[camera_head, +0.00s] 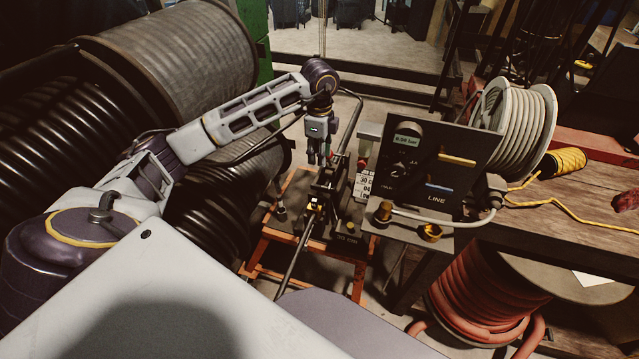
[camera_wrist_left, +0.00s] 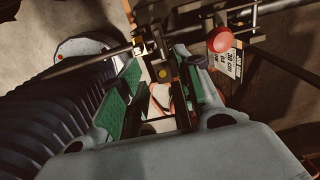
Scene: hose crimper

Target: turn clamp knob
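My left gripper (camera_head: 319,152) hangs fingers-down over the dark clamp fixture (camera_head: 325,188) on the orange stand. In the left wrist view its two green-padded fingers (camera_wrist_left: 158,64) are spread apart. The dark upright part of the clamp with a yellow bolt (camera_wrist_left: 162,73) shows between them; I cannot tell whether they touch it. A round red knob (camera_wrist_left: 220,40) sits to the right of the fingers; it is a small red spot in the head view (camera_head: 361,163). Which part is the clamp knob is not clear. My right gripper is not in view.
A panel marked LINE (camera_head: 436,170) stands right of the clamp, by a wooden bench (camera_head: 570,205) with a pale hose reel (camera_head: 515,120). Large black hose coils (camera_head: 60,130) crowd the left. A thin rod (camera_head: 293,258) runs from the clamp toward me.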

